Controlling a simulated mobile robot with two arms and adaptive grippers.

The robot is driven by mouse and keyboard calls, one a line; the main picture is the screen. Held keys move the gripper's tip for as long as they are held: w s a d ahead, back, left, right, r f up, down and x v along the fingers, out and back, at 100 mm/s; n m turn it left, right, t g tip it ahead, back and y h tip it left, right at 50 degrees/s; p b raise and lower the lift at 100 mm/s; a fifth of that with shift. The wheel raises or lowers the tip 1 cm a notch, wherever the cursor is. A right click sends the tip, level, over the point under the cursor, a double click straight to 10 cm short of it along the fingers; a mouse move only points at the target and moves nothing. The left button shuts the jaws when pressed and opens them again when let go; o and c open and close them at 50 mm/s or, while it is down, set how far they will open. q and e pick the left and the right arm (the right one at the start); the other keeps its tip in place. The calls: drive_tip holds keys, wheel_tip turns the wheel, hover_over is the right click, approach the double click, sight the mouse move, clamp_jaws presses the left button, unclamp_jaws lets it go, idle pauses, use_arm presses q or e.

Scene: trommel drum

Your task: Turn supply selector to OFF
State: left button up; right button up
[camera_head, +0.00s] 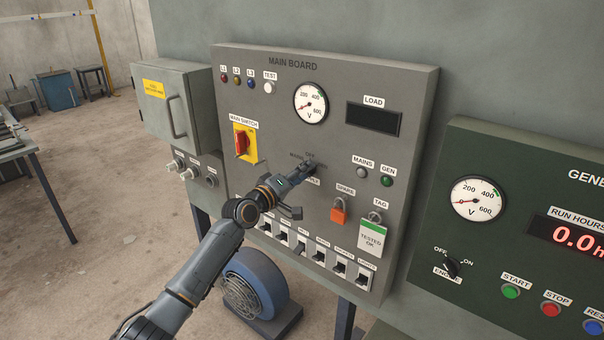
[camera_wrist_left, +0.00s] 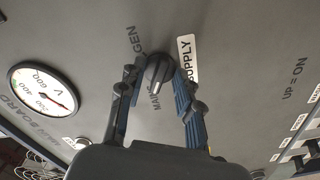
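The supply selector, a dark round knob (camera_wrist_left: 158,74), sits on the grey main board (camera_head: 240,85). The wrist view shows it between the two fingers of my left gripper (camera_wrist_left: 158,78). The fingertips are very close on either side of the knob; I cannot tell whether they press on it. In the head view my left gripper (camera_head: 306,172) reaches the board at the selector and covers most of it. GEN and MAINS labels show around the knob in the wrist view. My right gripper is not in view.
A red main switch (camera_head: 242,142) on a yellow plate is left of the selector. An orange padlock (camera_head: 338,213) and a TESTED OK tag (camera_head: 371,240) hang at the lower right. A row of breakers (camera_head: 318,257) lies below. A green generator panel (camera_head: 450,150) stands at right.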

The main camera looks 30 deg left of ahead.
use_arm(q)
drive_tip(key=shift+c, duration=0.4)
clamp_jaws()
drive_tip(key=m+b, duration=0.4)
drive_tip(key=m, duration=0.7)
drive_tip(key=shift+a+f+m, duration=0.1)
drive_tip(key=shift+m, duration=0.3)
idle(0.4)
